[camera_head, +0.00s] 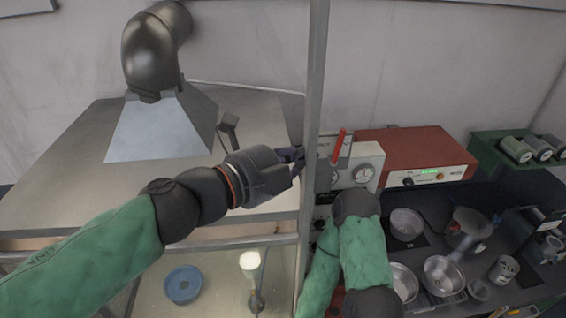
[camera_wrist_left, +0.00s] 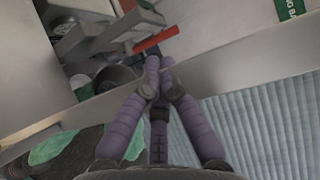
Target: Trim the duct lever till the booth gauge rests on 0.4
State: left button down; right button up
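A lever with a red handle (camera_head: 338,145) stands up, slightly tilted, by the grey-white instrument housing to the right of the steel post. Its red bar also shows in the left wrist view (camera_wrist_left: 155,40). My left gripper (camera_head: 299,156) is at the post, left of the red handle. In the left wrist view its purple fingers (camera_wrist_left: 158,72) come together at the tips, just short of the red bar, with nothing seen between them. My right gripper does not show; only its arm does.
The steel post (camera_head: 314,110) stands between my left gripper and the red handle. A sheet-metal hood (camera_head: 160,128) with a bent duct (camera_head: 152,50) is at left. A red box (camera_head: 418,150) and several metal pans (camera_head: 443,275) are at right. My right arm rises before the housing.

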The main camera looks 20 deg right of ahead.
aim_at(340, 141)
pick_arm(q)
jog(key=x, duration=0.5)
jog(key=shift+s+r, duration=0.1)
jog(key=shift+s, duration=0.1)
jog(key=shift+w+d, duration=0.2)
jog(key=shift+d, duration=0.25)
jog(key=shift+s, duration=0.1)
jog(key=shift+d, duration=0.6)
